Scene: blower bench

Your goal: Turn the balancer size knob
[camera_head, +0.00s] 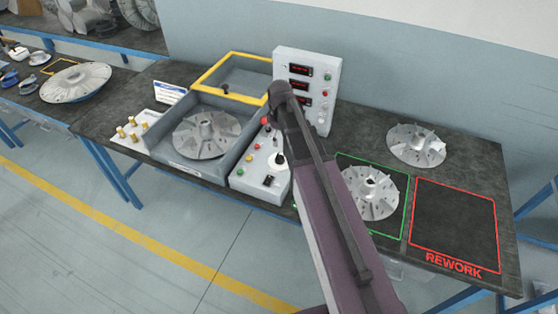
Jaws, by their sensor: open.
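The balancer (168,157) stands on the dark bench with a finned impeller (206,134) lying in its bay. Its sloped white control panel (245,178) is to the right of the bay. I cannot tell which of these is the size knob; no label is readable. My arm crosses in front of the panel's right side and hides part of it. I cannot make out my gripper or its fingertips.
A display box (308,62) with red readouts stands behind the panel. A yellow-framed guard (235,57) is behind the bay. One impeller (370,190) lies in the green outline, another (416,145) behind it. The red REWORK area (455,225) is empty. Brass-coloured pieces (132,121) stand at left.

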